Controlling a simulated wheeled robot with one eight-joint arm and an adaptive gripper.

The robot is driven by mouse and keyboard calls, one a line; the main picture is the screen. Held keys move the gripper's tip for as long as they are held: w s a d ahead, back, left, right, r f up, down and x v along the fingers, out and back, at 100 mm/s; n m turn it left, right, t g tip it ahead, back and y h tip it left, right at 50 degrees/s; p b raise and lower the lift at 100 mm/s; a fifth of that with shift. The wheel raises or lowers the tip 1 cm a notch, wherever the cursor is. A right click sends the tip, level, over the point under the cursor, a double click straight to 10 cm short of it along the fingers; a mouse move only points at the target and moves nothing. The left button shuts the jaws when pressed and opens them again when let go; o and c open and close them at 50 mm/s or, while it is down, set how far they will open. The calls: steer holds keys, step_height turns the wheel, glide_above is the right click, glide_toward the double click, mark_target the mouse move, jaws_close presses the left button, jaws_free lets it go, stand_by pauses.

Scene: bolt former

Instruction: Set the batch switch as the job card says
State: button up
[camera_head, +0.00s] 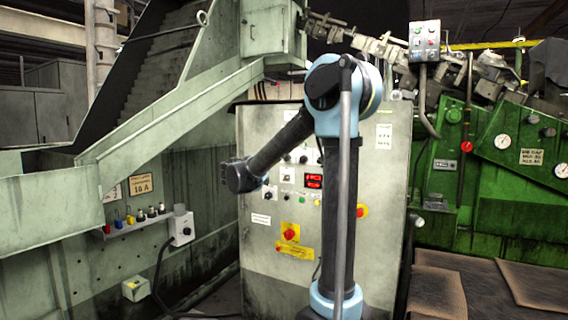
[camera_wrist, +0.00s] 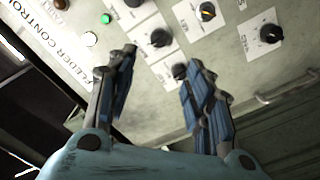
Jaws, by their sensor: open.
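My gripper (camera_wrist: 160,62) is open and empty in the wrist view. Its blue-padded fingers point at a pale panel marked FEEDER CONTROL (camera_wrist: 52,42). Several black rotary knobs sit on white plates: one with a yellow pointer (camera_wrist: 208,11), one at the right (camera_wrist: 271,33), one at upper centre (camera_wrist: 160,37). A lower knob (camera_wrist: 180,71) shows between the fingertips, close to the right one. I cannot tell which is the batch switch; their labels are unreadable. In the head view my arm's dark end is before the grey cabinet (camera_head: 258,240); I cannot make out the fingers there.
A green button (camera_wrist: 106,19) and a white one (camera_wrist: 90,39) sit beside the knobs. A handle (camera_wrist: 288,88) lies right.

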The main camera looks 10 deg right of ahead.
steer(key=x, duration=1.4)
steer(key=shift+w+d+f, duration=0.1)
steer(key=shift+w+d, duration=0.05)
steer(key=c, duration=1.1)
